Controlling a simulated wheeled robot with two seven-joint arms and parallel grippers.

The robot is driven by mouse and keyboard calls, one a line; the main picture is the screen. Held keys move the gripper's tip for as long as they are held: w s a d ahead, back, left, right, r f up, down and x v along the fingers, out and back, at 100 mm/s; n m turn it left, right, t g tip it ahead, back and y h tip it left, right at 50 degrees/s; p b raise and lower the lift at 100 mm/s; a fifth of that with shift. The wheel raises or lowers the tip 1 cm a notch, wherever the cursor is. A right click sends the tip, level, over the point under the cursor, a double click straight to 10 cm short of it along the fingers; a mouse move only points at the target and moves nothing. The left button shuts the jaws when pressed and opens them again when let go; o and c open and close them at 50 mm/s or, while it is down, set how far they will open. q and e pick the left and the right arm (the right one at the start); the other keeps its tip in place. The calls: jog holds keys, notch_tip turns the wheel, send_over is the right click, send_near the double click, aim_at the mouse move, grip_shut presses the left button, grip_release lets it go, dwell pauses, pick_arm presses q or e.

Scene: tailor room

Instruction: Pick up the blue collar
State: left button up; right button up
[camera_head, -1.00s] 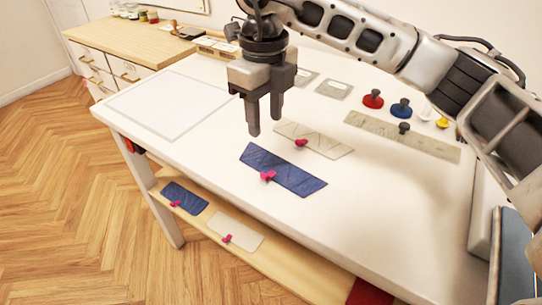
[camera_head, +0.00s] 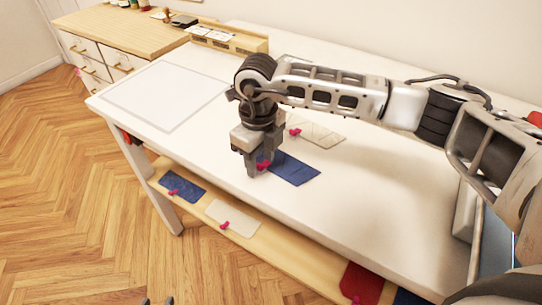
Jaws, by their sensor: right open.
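A blue fabric piece (camera_head: 294,170) with a pink clip (camera_head: 263,166), probably the blue collar, lies flat on the white table. My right gripper (camera_head: 260,168) points down over its left end, fingers open and close around or beside the clip. I cannot tell whether they touch it. The gripper hides part of the piece's left end. A second blue piece (camera_head: 182,188) with a pink clip lies on the lower wooden shelf. Two small dark tips, probably my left gripper (camera_head: 157,300), show at the bottom edge; the rest is cut off.
A pale piece (camera_head: 318,134) with a pink clip lies behind the blue one on the table (camera_head: 375,195). Another pale piece (camera_head: 232,217) and a red piece (camera_head: 360,283) lie on the shelf (camera_head: 285,257). My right arm hides the table's back right part.

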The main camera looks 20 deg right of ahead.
grip_shut()
jog(key=shift+r, duration=0.1)
